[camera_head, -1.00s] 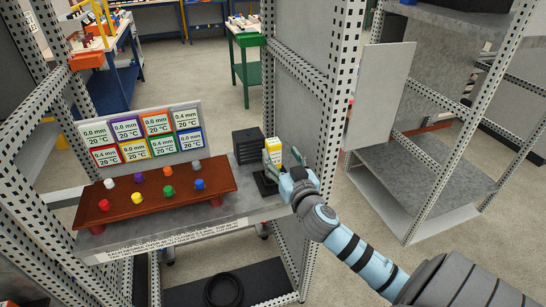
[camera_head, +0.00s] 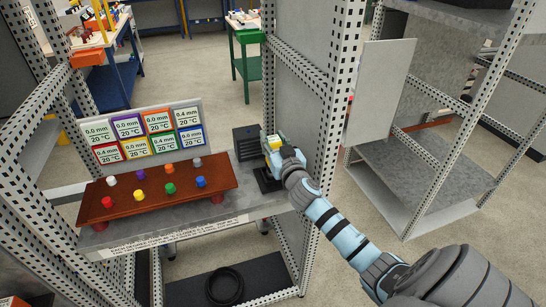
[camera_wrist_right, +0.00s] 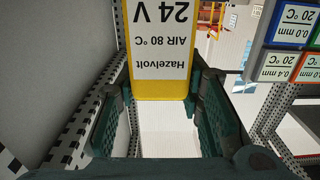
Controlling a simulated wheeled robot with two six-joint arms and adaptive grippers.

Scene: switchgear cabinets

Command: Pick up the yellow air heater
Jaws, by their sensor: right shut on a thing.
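The yellow air heater (camera_head: 274,140) is a small box with a white printed face. In the head view it shows just above a black base piece (camera_head: 267,181) at the right end of the grey shelf. My right gripper (camera_head: 273,148) is shut on it and covers much of it. In the right wrist view the heater (camera_wrist_right: 160,88) sits between the two green finger pads, its label reading upside down. The heater appears to be above the black base, apart from it. My left gripper is not in view.
A dark ribbed box (camera_head: 247,143) stands just left of the heater. A brown panel with several coloured knobs (camera_head: 155,195) and a board of several coloured displays (camera_head: 145,136) are further left. A perforated post (camera_head: 340,95) stands close to my right arm.

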